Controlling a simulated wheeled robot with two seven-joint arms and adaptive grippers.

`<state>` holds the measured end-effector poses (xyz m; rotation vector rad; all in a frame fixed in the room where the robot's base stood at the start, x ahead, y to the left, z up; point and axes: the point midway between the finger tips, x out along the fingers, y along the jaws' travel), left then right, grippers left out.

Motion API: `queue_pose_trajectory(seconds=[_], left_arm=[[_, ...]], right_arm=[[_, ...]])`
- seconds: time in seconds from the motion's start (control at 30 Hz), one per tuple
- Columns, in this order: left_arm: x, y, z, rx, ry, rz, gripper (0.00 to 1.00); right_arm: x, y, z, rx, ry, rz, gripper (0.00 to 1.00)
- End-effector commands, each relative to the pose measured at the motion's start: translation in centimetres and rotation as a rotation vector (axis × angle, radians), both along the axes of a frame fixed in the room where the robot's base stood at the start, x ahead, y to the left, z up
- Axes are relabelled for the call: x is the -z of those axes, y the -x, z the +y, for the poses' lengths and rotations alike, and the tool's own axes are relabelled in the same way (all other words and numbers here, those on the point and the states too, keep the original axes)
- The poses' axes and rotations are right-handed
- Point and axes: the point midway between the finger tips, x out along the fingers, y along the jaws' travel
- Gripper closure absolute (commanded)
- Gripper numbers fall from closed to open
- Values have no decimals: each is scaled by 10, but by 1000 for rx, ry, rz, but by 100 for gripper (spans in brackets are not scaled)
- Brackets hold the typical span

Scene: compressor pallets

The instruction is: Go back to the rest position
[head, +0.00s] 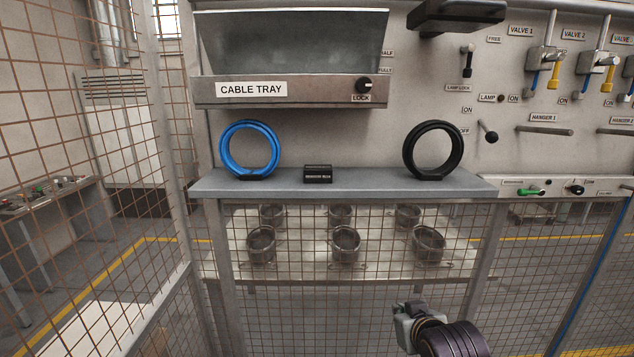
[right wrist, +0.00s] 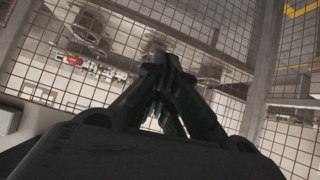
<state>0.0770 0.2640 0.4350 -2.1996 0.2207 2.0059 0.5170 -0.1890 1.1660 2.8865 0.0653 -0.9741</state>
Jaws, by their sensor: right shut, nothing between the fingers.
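My right gripper (head: 408,312) shows at the bottom of the head view, right of the middle, below the shelf and in front of the wire mesh. In the right wrist view its fingers (right wrist: 166,68) are together with nothing between them. The mesh and round metal cups lie beyond the fingers there. My left gripper is not in the head view.
A grey shelf (head: 340,184) holds a blue ring (head: 222,150), a small black block (head: 318,174) and a black ring (head: 407,150). Above is a cable tray (head: 300,90). Mesh fencing (head: 110,200) stands at left. Several metal cups (head: 346,244) sit behind the front mesh.

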Motion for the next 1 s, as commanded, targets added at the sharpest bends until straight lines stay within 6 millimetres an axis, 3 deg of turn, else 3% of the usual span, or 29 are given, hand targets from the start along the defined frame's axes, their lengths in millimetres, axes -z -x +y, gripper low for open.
queue_pose_trajectory(seconds=[0.2, 0.6, 1.0], left_arm=[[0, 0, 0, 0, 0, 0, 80], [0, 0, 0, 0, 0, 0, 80], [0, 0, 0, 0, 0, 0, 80]], right_arm=[[57, 34, -8, -9, 10, 141, 100], [142, 109, -22, -33, 24, 386, 100], [188, 168, -31, -52, 29, 550, 100]])
